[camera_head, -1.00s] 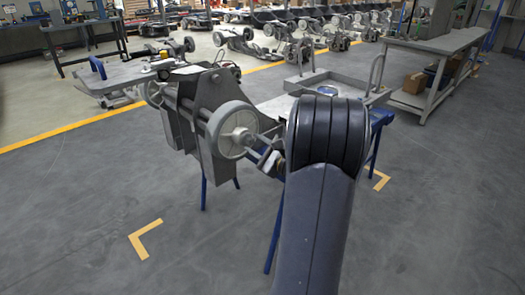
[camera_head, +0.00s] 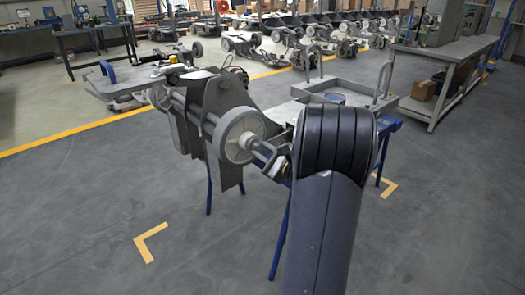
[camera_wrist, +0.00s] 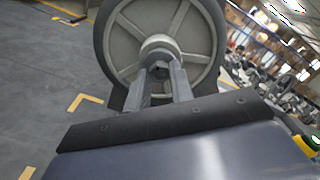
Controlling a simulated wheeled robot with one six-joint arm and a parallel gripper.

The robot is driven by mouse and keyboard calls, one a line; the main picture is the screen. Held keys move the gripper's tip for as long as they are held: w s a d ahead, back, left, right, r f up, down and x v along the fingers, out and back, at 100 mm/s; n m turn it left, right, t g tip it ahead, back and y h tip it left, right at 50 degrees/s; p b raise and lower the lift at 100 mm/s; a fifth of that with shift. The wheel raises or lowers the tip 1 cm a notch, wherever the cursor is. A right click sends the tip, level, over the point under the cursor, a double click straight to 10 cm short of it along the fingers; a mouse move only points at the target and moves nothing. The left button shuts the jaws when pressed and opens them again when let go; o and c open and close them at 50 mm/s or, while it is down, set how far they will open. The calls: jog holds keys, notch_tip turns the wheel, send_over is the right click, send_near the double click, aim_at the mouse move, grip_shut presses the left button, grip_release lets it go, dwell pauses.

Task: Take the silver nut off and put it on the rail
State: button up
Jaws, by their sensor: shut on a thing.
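A grey spoked wheel (camera_head: 239,134) with a dark tyre is mounted on the near end of the chassis. It fills the top of the wrist view (camera_wrist: 165,20), with a pale round hub (camera_wrist: 160,47) at its centre. My gripper (camera_head: 268,153) is at the hub, and its two fingers also show in the wrist view (camera_wrist: 160,76). They are shut on a small nut (camera_wrist: 160,71) in front of the hub. The nut is mostly hidden and looks dark there. I cannot tell whether it is clear of the axle. I cannot tell which part is the rail.
The chassis (camera_head: 217,100) stands on blue legs (camera_head: 209,190). A grey tray (camera_head: 345,91) with upright handles is at its right end, partly behind my arm. A grey workbench (camera_head: 440,50) stands at the back right. The floor at front left is clear.

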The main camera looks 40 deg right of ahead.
jog(key=shift+s, duration=0.1)
jog(key=shift+s+d+b, duration=0.15)
jog(key=shift+s+b, duration=0.4)
jog(key=shift+s, duration=1.5)
